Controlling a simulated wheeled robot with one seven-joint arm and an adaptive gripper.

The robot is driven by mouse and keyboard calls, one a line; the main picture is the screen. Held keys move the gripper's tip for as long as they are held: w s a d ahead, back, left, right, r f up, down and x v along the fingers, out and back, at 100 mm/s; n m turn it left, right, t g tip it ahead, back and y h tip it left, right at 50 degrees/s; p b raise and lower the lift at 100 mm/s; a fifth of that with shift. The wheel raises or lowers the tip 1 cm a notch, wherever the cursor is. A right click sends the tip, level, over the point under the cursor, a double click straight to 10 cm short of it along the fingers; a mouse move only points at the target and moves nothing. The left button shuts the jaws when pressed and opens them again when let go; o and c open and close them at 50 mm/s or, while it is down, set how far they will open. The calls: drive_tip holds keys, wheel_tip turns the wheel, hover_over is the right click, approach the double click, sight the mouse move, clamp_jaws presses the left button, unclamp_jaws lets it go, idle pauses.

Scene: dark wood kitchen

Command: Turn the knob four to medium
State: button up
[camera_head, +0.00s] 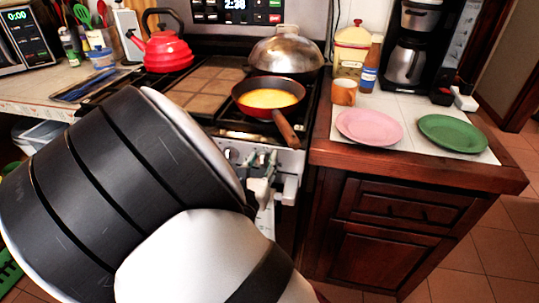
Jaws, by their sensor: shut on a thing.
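The stove (289,160) stands in the middle, with its control knobs along the front panel. One pale knob (232,153) shows clear at the left of the visible panel. My gripper (265,172) is at the front panel, right of that knob, and is shut on a stove knob. The gripped knob is mostly hidden by the fingers, so its number and setting cannot be read. My arm covers the left part of the panel and any knobs there.
A pan (269,97) with yellow contents sits on the front right burner, its brown handle (287,129) jutting over the front edge above my gripper. A domed lid (286,53) and red kettle (162,50) are behind. The counter right holds pink (369,127) and green (453,133) plates.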

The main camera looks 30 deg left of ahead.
drive_tip(key=n+p, duration=0.2)
drive_tip(key=n, duration=0.1)
drive_tip(key=shift+s+a+p, duration=0.1)
drive_tip(key=shift+a+p, duration=0.15)
drive_tip(key=shift+p, duration=0.05)
drive_tip(key=n+p, duration=0.1)
drive_tip(key=n, duration=0.1)
drive_tip(key=n+p, duration=0.2)
drive_tip(key=shift+s+a+f+n, duration=0.1)
drive_tip(key=shift+a+f+n, duration=0.1)
drive_tip(key=shift+n, duration=0.2)
drive_tip(key=n+p, duration=0.1)
drive_tip(key=n, duration=0.1)
drive_tip(key=n+p, duration=0.1)
drive_tip(key=n, duration=0.1)
drive_tip(key=shift+a+f, duration=0.15)
drive_tip(key=shift+f, duration=0.05)
drive_tip(key=shift+f+n+p, duration=0.2)
drive_tip(key=shift+n+p, duration=0.3)
drive_tip(key=shift+n, duration=0.75)
drive_tip(key=shift+f+n+p, duration=0.15)
drive_tip(key=shift+n+p, duration=0.3)
drive_tip(key=shift+n, duration=0.8)
drive_tip(key=o, duration=1.1)
drive_tip(key=shift+s, duration=0.1)
